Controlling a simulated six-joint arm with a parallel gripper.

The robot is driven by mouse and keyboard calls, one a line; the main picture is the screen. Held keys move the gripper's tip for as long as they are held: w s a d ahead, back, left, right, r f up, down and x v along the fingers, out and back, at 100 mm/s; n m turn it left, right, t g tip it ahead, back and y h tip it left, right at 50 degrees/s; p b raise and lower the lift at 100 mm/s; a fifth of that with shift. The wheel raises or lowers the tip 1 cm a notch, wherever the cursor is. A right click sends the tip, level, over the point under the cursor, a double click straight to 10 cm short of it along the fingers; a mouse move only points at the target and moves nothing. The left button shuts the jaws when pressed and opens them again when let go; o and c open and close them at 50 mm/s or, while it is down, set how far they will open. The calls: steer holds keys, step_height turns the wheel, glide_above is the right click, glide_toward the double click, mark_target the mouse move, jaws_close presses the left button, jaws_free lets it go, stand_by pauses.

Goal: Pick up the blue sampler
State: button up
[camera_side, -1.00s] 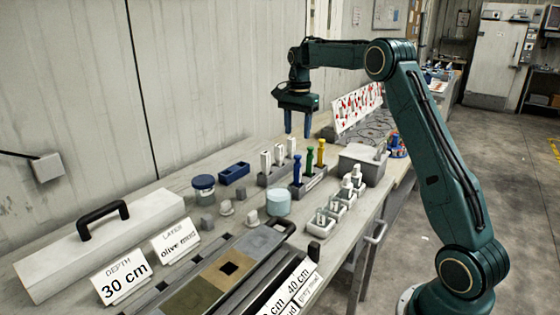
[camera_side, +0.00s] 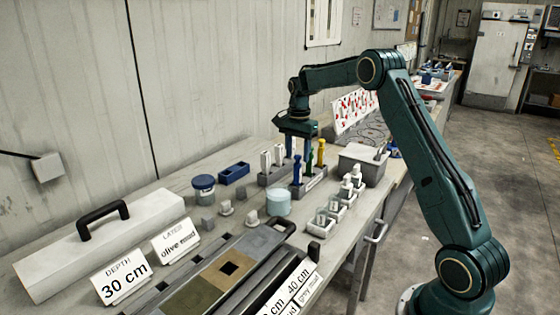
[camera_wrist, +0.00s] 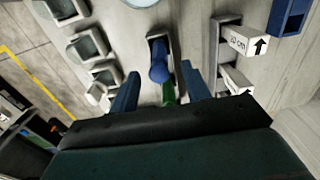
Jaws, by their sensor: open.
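The blue sampler (camera_side: 297,171) stands upright in a small grey rack (camera_side: 313,184), beside a green sampler (camera_side: 309,160) and a yellow one (camera_side: 320,152). In the wrist view the blue sampler (camera_wrist: 158,65) shows from above, with the green sampler (camera_wrist: 168,92) just behind it, partly hidden by my gripper. My gripper (camera_side: 298,152) points down over the rack, its fingers low near the sampler tops. In the wrist view its two blue fingers (camera_wrist: 160,88) are apart, one on each side of the sampler row. Nothing is held.
A grey holder with white labelled blocks (camera_side: 266,161) stands close on the left. A blue tray (camera_side: 234,173), a blue-lidded jar (camera_side: 203,188) and a pale round tub (camera_side: 278,202) are nearby. Several small grey trays with white-topped items (camera_side: 321,224) and a grey box (camera_side: 362,165) stand to the right.

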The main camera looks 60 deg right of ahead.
mark_target(298, 163)
steer(key=shift+f, duration=0.7)
steer(key=shift+f, duration=2.6)
jaws_close()
